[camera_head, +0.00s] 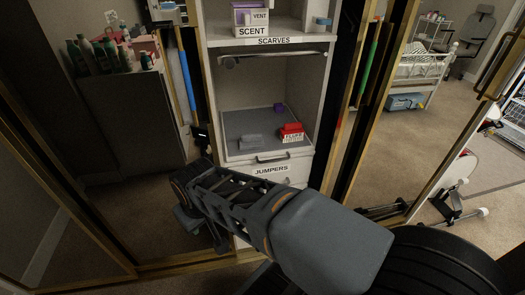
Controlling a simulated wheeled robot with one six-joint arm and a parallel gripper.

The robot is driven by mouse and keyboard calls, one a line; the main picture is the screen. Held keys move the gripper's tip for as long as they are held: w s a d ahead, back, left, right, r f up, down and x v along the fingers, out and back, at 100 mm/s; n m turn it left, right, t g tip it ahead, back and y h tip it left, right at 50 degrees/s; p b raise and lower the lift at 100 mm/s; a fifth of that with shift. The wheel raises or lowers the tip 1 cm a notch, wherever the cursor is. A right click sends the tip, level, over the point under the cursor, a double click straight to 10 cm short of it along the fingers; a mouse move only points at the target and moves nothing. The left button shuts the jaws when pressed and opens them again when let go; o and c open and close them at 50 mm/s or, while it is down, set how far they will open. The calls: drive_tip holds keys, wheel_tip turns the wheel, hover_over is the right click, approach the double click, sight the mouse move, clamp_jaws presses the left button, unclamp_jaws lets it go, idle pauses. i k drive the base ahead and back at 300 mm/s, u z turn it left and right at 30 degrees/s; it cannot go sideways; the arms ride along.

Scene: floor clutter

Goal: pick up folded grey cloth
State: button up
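The folded grey cloth (250,141) looks like a small, flat grey bundle. It lies on the grey surface of the open compartment above the JUMPERS label, left of a red box. Its colour is close to that of the surface under it. My arm reaches from the lower right towards the left, in front of the closet. My gripper (190,217) seems to be at the dark far end of the arm, lower and left of the cloth and apart from it. Its fingers are too dark and partly hidden to tell whether they are open or shut.
A red box (292,132) and a small purple item (279,108) share the cloth's compartment (232,118). A rail crosses above. The drawer handle (272,158) juts out below. Gold-edged doors flank the closet. Bottles (104,55) stand on a dark cabinet at left.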

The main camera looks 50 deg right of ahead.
sight(248, 142)
drive_tip(key=u, duration=0.05)
drive_tip(key=k, duration=0.4)
drive_tip(key=z, duration=1.1)
drive_tip(key=i, duration=0.95)
drive_tip(key=z, duration=0.2)
drive_tip(key=k, duration=0.6)
drive_tip(key=u, duration=0.55)
drive_tip(key=i, duration=0.35)
drive_tip(key=z, duration=0.05)
